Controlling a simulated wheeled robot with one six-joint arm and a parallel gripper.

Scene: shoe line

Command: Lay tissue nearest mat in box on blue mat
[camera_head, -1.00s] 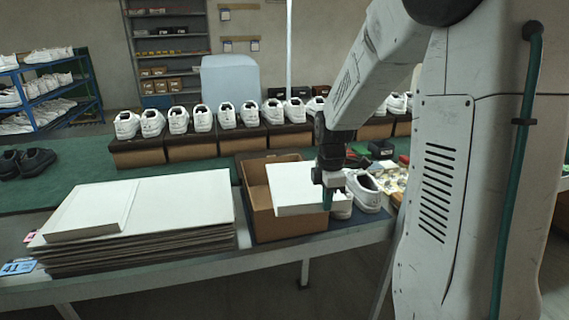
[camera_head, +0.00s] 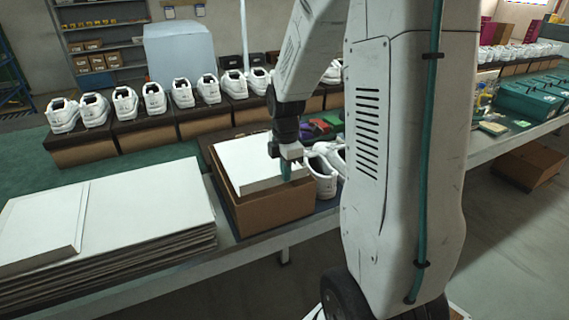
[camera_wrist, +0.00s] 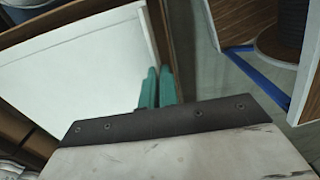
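The box stands on a dark blue mat (camera_head: 325,205). My gripper (camera_head: 286,170) is at the pad's right edge, with its teal fingers close together on it. Another white tissue (camera_head: 40,235) lies on the flat white stack at left.
The wide stack of white sheets (camera_head: 150,215) lies left of the box. White shoes (camera_head: 322,172) stand just right of the box, close to my gripper. A row of white shoes on brown boxes (camera_head: 185,125) runs behind. My arm hides part of the table.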

